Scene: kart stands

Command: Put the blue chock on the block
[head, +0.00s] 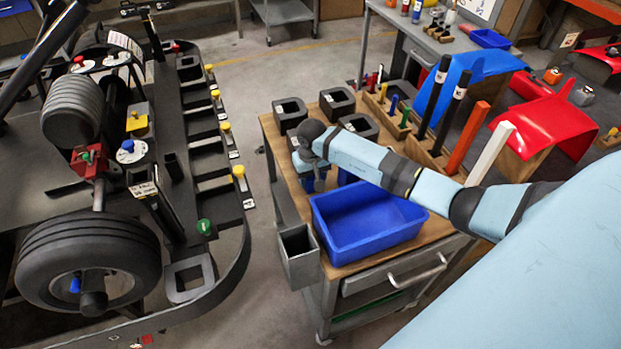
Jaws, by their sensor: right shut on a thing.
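My right arm reaches in from the right over the wooden-topped cart (268,135). My right gripper (308,178) points down behind the blue bin and is shut on a blue piece, which appears to be the blue chock (309,186). The arm and hand hide much of it, so I cannot tell whether it touches the cart top. Another blue piece (346,177) shows just under my forearm, partly hidden. Several black blocks with square openings stand behind the gripper, among them one at the back left (290,111) and one at the back (337,101). My left gripper is not in view.
An empty blue bin (368,252) stands at the cart's front. A grey open box (297,255) hangs at its left side. Wooden racks with upright bars (466,138) stand to the right. The kart (95,180) is across the aisle on the left.

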